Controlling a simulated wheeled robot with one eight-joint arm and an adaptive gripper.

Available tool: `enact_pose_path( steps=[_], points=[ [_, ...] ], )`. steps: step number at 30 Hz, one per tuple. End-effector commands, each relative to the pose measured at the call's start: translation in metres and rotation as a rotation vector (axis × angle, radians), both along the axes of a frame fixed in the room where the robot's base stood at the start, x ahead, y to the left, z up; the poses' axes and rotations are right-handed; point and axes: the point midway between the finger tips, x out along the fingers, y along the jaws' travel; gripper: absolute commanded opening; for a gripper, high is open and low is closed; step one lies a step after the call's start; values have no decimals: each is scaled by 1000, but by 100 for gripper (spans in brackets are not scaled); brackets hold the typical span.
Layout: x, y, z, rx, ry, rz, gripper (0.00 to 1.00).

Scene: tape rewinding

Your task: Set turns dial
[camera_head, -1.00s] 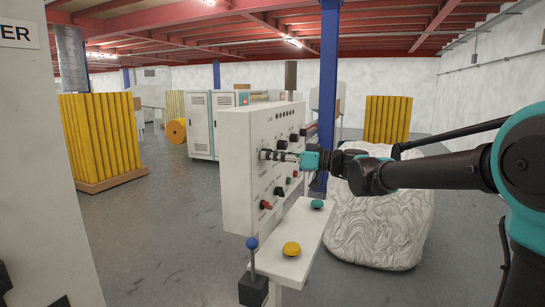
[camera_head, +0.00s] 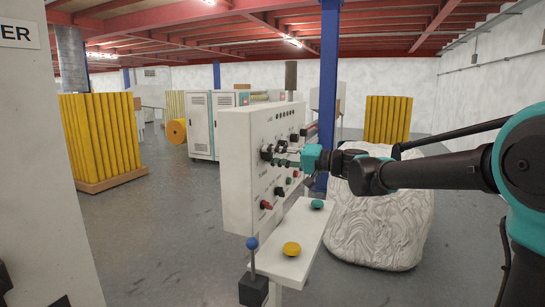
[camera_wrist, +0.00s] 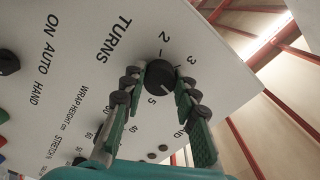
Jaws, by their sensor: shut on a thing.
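In the head view my gripper (camera_head: 279,160) reaches from the right to the front of the white control panel (camera_head: 237,170). The dial is mostly hidden there.
Another black knob (camera_wrist: 8,62) sits by ON AUTO HAND. A red knob (camera_head: 266,205) is lower on the panel. A wrapped load (camera_head: 380,230) stands behind right.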

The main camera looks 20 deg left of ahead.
Motion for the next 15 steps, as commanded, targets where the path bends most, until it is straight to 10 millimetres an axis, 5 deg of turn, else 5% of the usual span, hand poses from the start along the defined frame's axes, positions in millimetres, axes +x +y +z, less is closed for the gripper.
enact_pose_path(
  steps=[15],
  points=[
    [0,0,0,37,485,-1,0]
  ],
)
